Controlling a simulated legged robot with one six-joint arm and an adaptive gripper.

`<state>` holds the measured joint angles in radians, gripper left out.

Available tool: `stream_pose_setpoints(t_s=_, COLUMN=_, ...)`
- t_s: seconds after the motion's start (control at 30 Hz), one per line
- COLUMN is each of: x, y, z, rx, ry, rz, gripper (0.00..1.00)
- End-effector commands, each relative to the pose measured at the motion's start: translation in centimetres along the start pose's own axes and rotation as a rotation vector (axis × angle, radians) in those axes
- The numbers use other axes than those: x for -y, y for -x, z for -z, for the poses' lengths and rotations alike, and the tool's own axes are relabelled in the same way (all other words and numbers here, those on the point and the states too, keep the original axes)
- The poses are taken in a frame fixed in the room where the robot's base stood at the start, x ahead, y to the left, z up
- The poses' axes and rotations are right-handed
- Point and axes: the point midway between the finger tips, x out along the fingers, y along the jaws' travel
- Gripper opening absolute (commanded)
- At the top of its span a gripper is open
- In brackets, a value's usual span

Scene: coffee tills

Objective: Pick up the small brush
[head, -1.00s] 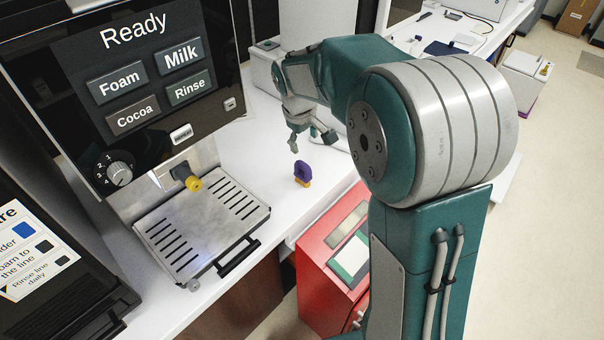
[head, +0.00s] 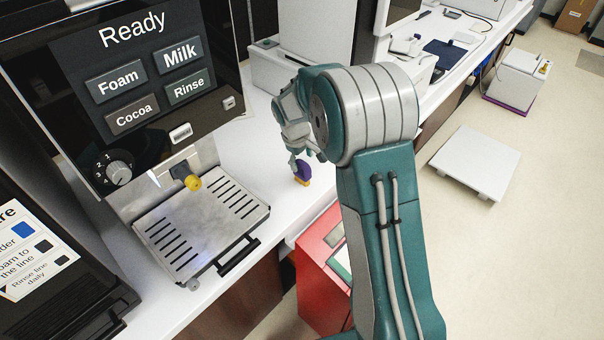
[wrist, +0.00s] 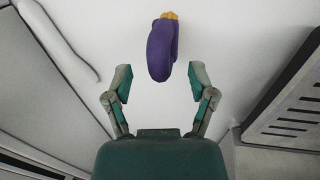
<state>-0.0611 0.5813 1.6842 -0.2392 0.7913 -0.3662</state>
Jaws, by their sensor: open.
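The small brush (head: 302,172) has a purple handle and a yellow end and stands on the white counter, to the right of the drip tray. In the wrist view the brush (wrist: 161,52) lies just ahead of the fingertips, roughly midway between them, its yellow end farthest away. My gripper (wrist: 158,80) is open and empty, its two fingers spread apart. In the head view my gripper (head: 294,160) is at the brush, partly overlapping it. I cannot tell there whether they touch.
The coffee machine (head: 150,80) with its slotted drip tray (head: 200,225) is left of the brush. A red cabinet (head: 318,275) stands at the counter's front edge. In the wrist view the slotted tray (wrist: 295,105) is at the right. The counter (head: 255,160) around the brush is clear.

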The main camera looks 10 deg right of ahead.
Motion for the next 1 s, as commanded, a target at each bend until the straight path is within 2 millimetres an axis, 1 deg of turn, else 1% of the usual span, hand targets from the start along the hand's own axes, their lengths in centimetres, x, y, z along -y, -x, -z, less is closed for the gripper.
stream_pose_setpoints(t_s=0.03, x=-0.1, y=-1.0, z=0.1, rx=0.002, ry=0.000, rz=0.001, gripper=0.72)
stream_pose_setpoints(t_s=0.1, x=-0.1, y=-2.0, z=0.1, rx=0.002, ry=0.000, rz=0.001, gripper=0.72)
stream_pose_setpoints(t_s=0.2, x=-0.1, y=-2.9, z=0.1, rx=0.000, ry=0.001, rz=0.000, gripper=0.72)
stream_pose_setpoints(t_s=0.47, x=-0.1, y=-3.0, z=0.1, rx=-0.001, ry=0.000, rz=-0.001, gripper=0.72)
stream_pose_setpoints(t_s=0.5, x=-0.1, y=-3.0, z=0.1, rx=-0.001, ry=0.000, rz=-0.001, gripper=0.54)
stream_pose_setpoints(t_s=0.57, x=-0.1, y=-3.0, z=0.1, rx=-0.001, ry=0.000, rz=-0.001, gripper=0.28)
stream_pose_setpoints(t_s=0.6, x=-0.1, y=-3.0, z=0.1, rx=-0.001, ry=0.000, rz=-0.001, gripper=0.10)
stream_pose_setpoints(t_s=0.63, x=-0.1, y=-3.0, z=0.1, rx=-0.001, ry=0.000, rz=-0.001, gripper=0.00)
stream_pose_setpoints(t_s=1.0, x=-0.1, y=-3.0, z=0.2, rx=0.000, ry=0.000, rz=0.000, gripper=0.00)
